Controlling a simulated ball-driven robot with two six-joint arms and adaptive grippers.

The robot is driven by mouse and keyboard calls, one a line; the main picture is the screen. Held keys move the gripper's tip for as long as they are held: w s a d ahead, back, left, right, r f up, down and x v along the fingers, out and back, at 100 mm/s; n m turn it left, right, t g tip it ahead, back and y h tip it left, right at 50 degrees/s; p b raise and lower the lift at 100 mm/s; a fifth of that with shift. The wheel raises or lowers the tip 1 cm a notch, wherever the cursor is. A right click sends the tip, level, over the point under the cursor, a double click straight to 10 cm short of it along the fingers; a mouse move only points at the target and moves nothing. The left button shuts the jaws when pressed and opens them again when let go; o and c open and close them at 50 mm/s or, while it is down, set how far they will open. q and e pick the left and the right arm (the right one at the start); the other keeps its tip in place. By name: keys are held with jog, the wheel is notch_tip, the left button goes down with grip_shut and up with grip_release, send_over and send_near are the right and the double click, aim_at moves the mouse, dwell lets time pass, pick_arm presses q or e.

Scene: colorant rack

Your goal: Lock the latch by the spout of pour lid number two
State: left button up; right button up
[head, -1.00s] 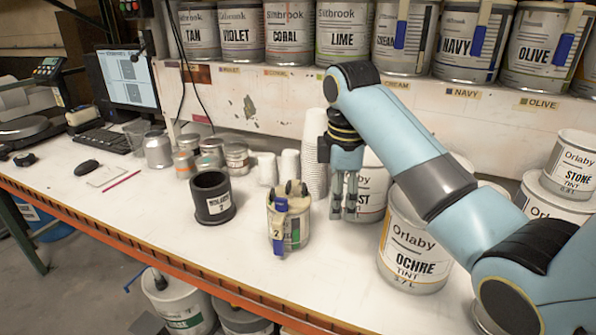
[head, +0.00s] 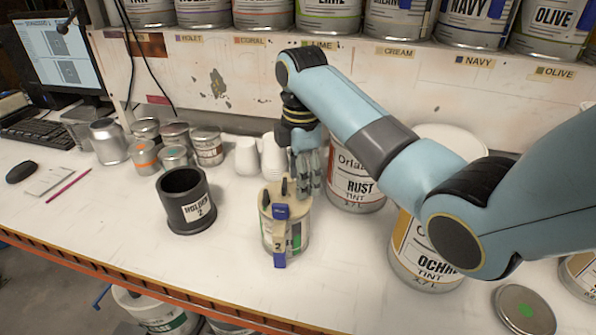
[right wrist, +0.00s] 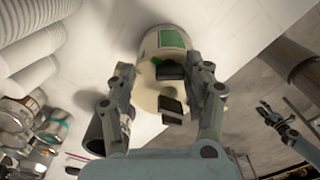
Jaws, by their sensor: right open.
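Pour lid number two (head: 270,208) is beige and sits on a small can (head: 298,237) with a green and white label. A blue piece (head: 280,212) with a tag marked 2 hangs down its front. Two dark upright parts stand on the lid; in the right wrist view they are a dark latch-like block (right wrist: 171,106) and another (right wrist: 170,71). I cannot tell which is by the spout. My right gripper (head: 310,188) is open just above the lid's back right, its fingers (right wrist: 165,92) on either side of the blocks. My left gripper (right wrist: 267,112) shows small in the right wrist view; its jaws are unclear.
A black holder marked 2 (head: 186,203) stands left of the can. The RUST tin (head: 357,190) and OCHRE tin (head: 425,262) stand to the right, by my right arm. White cups (head: 246,158) and small tins (head: 174,158) stand behind.

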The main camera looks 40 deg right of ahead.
jog(key=shift+s+d+f, duration=0.1)
jog(key=shift+s, duration=0.5)
jog(key=shift+w, duration=0.1)
jog(key=shift+c, duration=3.5)
grip_shut()
jog(key=shift+m, duration=2)
pick_arm(q)
jog(key=shift+s+d, duration=0.35)
jog(key=shift+s, duration=0.25)
